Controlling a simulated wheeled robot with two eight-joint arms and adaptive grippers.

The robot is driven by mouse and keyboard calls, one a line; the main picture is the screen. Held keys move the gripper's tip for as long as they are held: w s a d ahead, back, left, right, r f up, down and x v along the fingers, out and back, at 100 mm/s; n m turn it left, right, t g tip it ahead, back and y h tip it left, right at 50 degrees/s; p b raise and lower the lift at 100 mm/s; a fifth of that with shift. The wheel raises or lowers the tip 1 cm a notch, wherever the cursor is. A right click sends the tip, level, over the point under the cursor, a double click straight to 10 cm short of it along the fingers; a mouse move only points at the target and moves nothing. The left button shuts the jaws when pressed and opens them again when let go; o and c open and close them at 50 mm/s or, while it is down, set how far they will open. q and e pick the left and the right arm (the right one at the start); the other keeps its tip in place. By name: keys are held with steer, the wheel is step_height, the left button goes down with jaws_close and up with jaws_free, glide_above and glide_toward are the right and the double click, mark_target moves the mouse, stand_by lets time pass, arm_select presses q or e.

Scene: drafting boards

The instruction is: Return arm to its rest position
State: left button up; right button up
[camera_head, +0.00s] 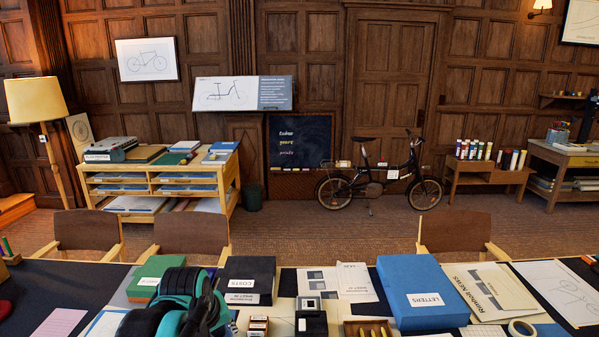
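My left arm (178,305), black with teal bands, rises into the bottom of the head view, left of centre. It is folded up close to the camera, over the near table. A dark, narrow part at its right side may be the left gripper (206,303), but its fingers cannot be made out clearly. Nothing can be seen held there. My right arm and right gripper are not in view.
The arm hides part of the table (65,285). Close to it are a green box (150,282), a black box (249,274) and a small black device (311,323). A blue letters box (421,290) stands further right. Chairs (190,233) line the far side.

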arm_select(q)
steer(key=s+f+m+t, duration=0.1)
steer(key=s+f+m, duration=0.2)
steer(key=s, duration=0.4)
steer(key=s+f+m+t, duration=0.1)
steer(key=s+f+m, duration=0.2)
steer(key=s, duration=0.4)
steer(key=shift+s+a+f+m+t, duration=0.3)
steer(key=shift+s+f, duration=0.1)
steer(key=shift+f, duration=0.2)
